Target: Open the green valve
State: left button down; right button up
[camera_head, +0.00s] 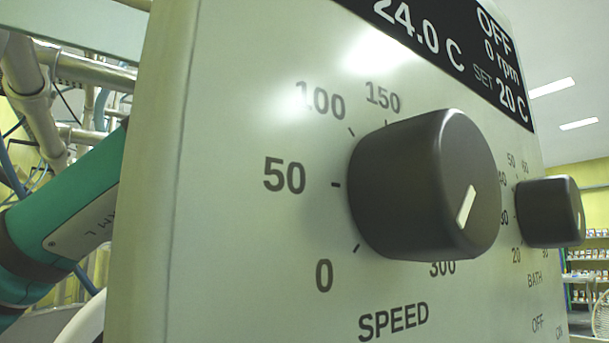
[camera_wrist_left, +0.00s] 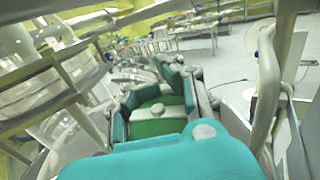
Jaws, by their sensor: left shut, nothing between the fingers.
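I cannot make out a green valve in either view. In the head view, part of my teal left arm (camera_head: 60,225) comes in from the left and passes behind a pale control panel (camera_head: 225,220), which hides the rest of it. Neither gripper shows in the head view. In the left wrist view, a teal part of my own arm (camera_wrist_left: 160,160) fills the bottom middle.
The panel fills most of the head view, very close, with a large black SPEED knob (camera_head: 410,185) and a smaller BATH knob (camera_head: 545,212). Metal pipes (camera_head: 90,70) stand at the left. The left wrist view shows glass vessels (camera_wrist_left: 40,90) at left and open floor (camera_wrist_left: 230,65) beyond.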

pick_arm(q)
jog(key=shift+d+f, duration=0.1)
jog(key=shift+f, duration=0.15)
jog(key=c, duration=1.5)
grip_release()
jog(key=shift+s+r, duration=0.15)
jog(key=shift+s, duration=0.05)
jog(key=o, duration=0.6)
jog(key=shift+c, duration=0.2)
jog(key=shift+r, duration=0.1)
